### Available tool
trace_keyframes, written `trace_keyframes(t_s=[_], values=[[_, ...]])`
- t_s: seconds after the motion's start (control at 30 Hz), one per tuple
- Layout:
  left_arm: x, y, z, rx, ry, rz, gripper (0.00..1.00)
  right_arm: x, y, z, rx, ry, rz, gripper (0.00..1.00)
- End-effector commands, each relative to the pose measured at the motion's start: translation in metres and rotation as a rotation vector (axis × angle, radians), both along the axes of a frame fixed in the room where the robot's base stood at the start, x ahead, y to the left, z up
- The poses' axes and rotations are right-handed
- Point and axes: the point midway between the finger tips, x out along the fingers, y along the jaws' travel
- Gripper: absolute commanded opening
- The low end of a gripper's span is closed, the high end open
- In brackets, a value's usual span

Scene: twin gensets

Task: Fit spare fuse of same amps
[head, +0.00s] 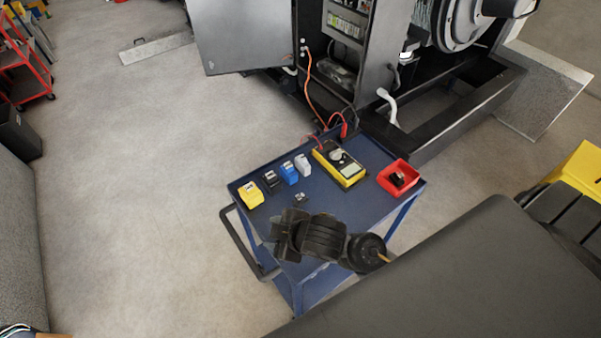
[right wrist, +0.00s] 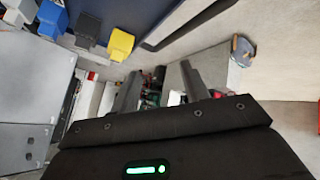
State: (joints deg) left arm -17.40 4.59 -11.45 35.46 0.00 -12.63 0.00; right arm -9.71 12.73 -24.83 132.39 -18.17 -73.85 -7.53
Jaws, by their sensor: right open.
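Four small blocks, probably fuses, stand in a row on the blue cart (head: 335,215): yellow (head: 250,194), black (head: 271,180), blue (head: 289,172) and white (head: 303,165). Any amp markings are too small to read. The right wrist view also shows the yellow block (right wrist: 120,43), black block (right wrist: 88,28) and blue block (right wrist: 52,18). A small dark piece (head: 300,198) lies nearer the front. My right gripper (head: 282,234) is above the cart's front left part, apart from the blocks. Its fingers (right wrist: 161,88) are open with nothing held between them. My left gripper is not in view.
A yellow multimeter (head: 339,163) lies on the cart. A red bin (head: 398,177) with a dark item inside stands at its right. Behind is an open grey cabinet (head: 342,50) with orange and red leads.

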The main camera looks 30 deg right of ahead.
Motion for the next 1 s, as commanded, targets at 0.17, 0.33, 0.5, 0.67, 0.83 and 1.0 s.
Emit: trace_keyframes(t_s=[0.17, 0.33, 0.5, 0.67, 0.83, 1.0], values=[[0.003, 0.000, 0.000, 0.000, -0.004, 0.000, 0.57, 0.042, 0.089, 0.031, -0.169, -0.330, 0.564, 0.45], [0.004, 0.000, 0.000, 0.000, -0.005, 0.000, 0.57, 0.048, 0.122, 0.018, -0.424, -0.538, 1.161, 0.45], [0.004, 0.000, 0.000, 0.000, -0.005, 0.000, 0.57, 0.068, 0.065, -0.013, -0.697, -0.508, 1.677, 0.45], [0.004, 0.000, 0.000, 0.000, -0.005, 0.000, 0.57, 0.096, -0.033, -0.015, -0.866, -0.299, 1.981, 0.45], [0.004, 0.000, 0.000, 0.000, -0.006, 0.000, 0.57, 0.112, -0.105, 0.003, -0.927, -0.109, 2.108, 0.45], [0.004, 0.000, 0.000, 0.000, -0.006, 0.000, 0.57, 0.116, -0.133, 0.013, -0.937, -0.029, 2.143, 0.45]])
